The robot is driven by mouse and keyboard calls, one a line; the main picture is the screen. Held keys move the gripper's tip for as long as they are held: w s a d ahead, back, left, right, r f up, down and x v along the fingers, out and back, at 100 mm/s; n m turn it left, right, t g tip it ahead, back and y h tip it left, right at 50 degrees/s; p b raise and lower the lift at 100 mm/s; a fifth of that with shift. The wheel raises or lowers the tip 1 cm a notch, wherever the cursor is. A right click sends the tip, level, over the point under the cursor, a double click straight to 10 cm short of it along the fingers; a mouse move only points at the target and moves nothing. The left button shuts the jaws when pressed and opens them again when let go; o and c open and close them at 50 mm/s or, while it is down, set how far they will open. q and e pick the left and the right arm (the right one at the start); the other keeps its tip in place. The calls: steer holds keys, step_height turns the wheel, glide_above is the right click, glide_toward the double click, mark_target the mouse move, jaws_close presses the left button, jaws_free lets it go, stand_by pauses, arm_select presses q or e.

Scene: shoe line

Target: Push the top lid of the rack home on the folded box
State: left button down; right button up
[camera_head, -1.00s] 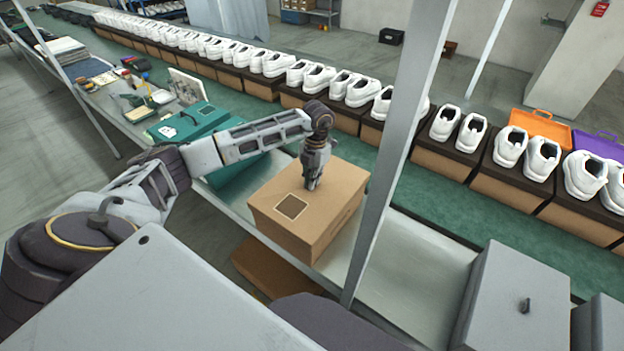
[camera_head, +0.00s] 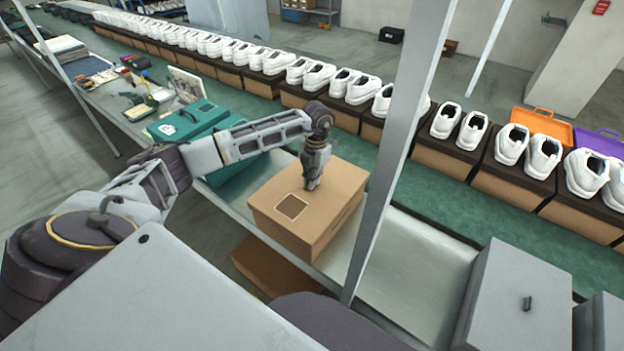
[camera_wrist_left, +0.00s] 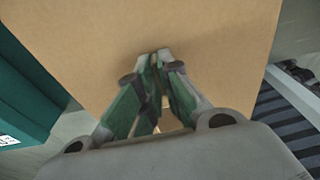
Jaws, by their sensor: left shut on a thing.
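The cardboard box (camera_head: 325,225) sits closed on the grey worktop, with a brown square patch on its lid (camera_head: 265,190). My left gripper (camera_head: 310,186) points down at the far part of the lid, its fingertips at the top surface. In the left wrist view the lid (camera_wrist_left: 215,35) fills the upper middle, and my left gripper's fingers (camera_wrist_left: 158,58) come together against it. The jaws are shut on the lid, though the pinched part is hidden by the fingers. My right gripper is not in view.
A metal post (camera_head: 397,150) stands just right of the box. A teal case (camera_head: 190,120) lies to its left. Behind runs a green conveyor (camera_head: 480,225) with white shoes on boxes. A grey cabinet (camera_head: 515,295) stands at the right. The worktop between post and cabinet is clear.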

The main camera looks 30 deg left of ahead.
arm_select(q)
steer(key=shift+f+b, duration=0.5)
steer(key=shift+f, duration=0.25)
stand_by(0.4)
steer(key=c, duration=1.5)
jaws_free()
steer(key=shift+r, duration=0.15)
steer(key=shift+w+r, duration=0.25)
steer(key=shift+r, duration=1.7)
steer(key=shift+w+r, duration=0.25)
steer(key=shift+r, duration=1.7)
steer(key=shift+w+r, duration=0.25)
steer(key=shift+r, duration=1.7)
